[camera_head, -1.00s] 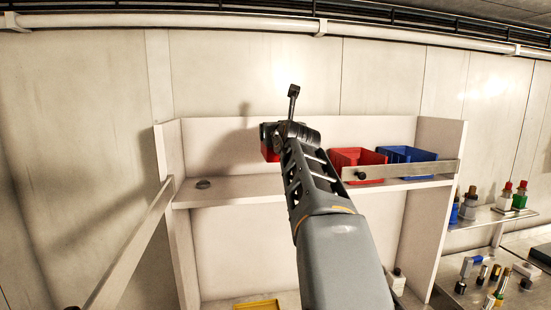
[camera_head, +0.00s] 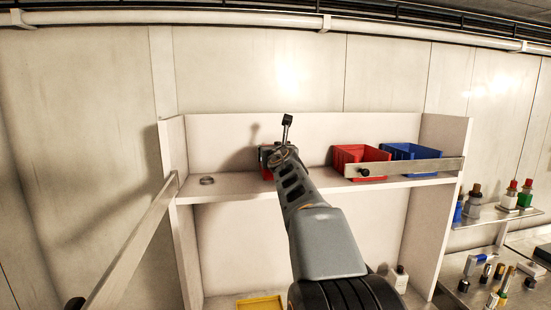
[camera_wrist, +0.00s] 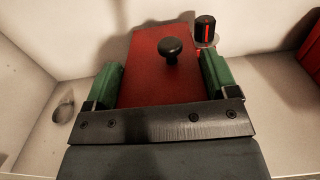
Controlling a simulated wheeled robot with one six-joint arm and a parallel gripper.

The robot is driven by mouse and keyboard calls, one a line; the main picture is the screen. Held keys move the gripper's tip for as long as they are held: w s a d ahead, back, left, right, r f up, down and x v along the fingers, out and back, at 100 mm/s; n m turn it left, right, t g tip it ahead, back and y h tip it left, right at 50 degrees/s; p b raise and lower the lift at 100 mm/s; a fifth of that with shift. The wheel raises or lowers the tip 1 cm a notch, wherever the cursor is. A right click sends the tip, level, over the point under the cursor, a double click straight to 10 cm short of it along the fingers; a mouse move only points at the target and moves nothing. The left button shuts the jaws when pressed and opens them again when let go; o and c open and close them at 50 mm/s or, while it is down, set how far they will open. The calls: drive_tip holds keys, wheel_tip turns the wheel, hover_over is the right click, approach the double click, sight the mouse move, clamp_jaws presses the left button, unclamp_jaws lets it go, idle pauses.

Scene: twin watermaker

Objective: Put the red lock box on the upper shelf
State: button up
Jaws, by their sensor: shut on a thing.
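The red lock box (camera_wrist: 150,72) has a black knob on its face and fills the middle of the wrist view. My gripper (camera_wrist: 160,82) is shut on it, with green pads against its left and right sides. In the head view a small part of the red lock box (camera_head: 265,173) shows left of my arm, at the upper shelf (camera_head: 230,188). My arm hides most of it and the fingers there. I cannot tell whether its underside touches the shelf.
A red bin (camera_head: 352,156) and a blue bin (camera_head: 410,152) stand to the right on the upper shelf, behind a metal front rail (camera_head: 405,169). A small grey round item (camera_head: 207,180) lies at the left. A black-and-red item (camera_wrist: 205,30) stands behind the box. Shelf on the left is mostly clear.

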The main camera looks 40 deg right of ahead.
drive_tip(key=shift+f+b, duration=0.55)
drive_tip(key=shift+f, duration=0.15)
drive_tip(key=o, duration=0.9)
drive_tip(key=shift+f, duration=0.25)
drive_tip(key=shift+c, duration=0.2)
drive_tip(key=o, duration=0.4)
drive_tip(key=shift+r, duration=0.1)
drive_tip(key=shift+c, duration=0.2)
